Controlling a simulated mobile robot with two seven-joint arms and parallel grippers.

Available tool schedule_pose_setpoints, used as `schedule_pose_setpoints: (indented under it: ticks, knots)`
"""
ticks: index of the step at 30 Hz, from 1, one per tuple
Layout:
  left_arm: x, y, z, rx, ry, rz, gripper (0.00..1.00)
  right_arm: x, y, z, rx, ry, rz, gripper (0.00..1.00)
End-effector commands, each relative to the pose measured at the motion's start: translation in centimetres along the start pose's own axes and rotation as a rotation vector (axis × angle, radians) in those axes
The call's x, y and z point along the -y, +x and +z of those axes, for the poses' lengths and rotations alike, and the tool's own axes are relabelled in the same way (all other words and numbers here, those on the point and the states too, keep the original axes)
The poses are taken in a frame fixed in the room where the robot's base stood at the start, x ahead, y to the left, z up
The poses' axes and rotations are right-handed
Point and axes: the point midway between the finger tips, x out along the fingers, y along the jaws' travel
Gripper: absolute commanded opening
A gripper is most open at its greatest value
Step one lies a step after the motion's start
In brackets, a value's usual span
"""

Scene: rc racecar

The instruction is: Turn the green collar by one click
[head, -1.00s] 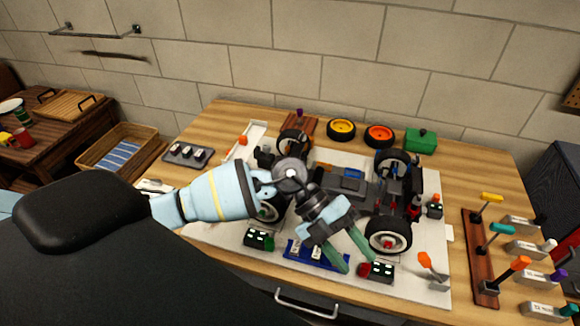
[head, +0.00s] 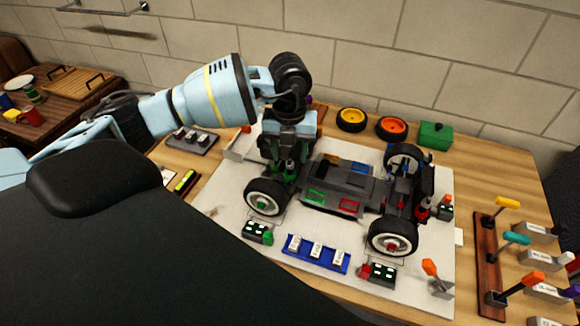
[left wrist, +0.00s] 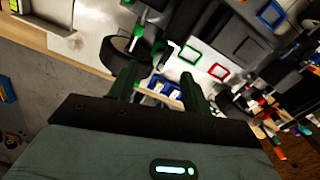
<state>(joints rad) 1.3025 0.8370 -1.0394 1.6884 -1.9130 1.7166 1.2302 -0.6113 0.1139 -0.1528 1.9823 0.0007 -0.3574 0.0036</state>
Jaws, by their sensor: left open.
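The RC car (head: 345,182) stands on a pale mat, with its near left wheel (head: 266,197) and near right wheel (head: 392,238) showing. The green collar (head: 290,168) seems to be the bright green part on the upright damper behind the near left wheel. My left gripper (head: 286,152) points down over that corner of the car, close to the collar, partly hiding it. In the left wrist view its two dark green fingers (left wrist: 160,88) are apart, with nothing clearly held between them. Contact with the collar cannot be told. My right gripper is out of view.
A blue tray (head: 289,248) with white blocks and a black box with a green button (head: 258,233) lie before the car. Another black box (head: 380,274) has a red button. Wheels (head: 392,127) and a green box (head: 435,136) stand behind; a tool rack (head: 480,255) stands right.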

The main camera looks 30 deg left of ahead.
Motion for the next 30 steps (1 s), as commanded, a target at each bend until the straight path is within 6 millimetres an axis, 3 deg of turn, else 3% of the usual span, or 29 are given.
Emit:
schedule_pose_setpoints:
  ticks: [3,10,23,30]
  knots:
    - [0.0,2.1,-0.1,-0.005,0.001,0.003,0.49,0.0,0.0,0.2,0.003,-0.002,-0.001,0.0]
    - [0.0,4.9,-0.1,-0.004,0.001,0.001,0.49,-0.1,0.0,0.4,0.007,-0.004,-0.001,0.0]
    - [0.0,5.8,-0.1,-0.001,0.002,-0.001,0.49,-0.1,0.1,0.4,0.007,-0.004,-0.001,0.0]
    - [0.0,5.8,-0.1,-0.002,0.002,-0.001,0.18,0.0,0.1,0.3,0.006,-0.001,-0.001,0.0]
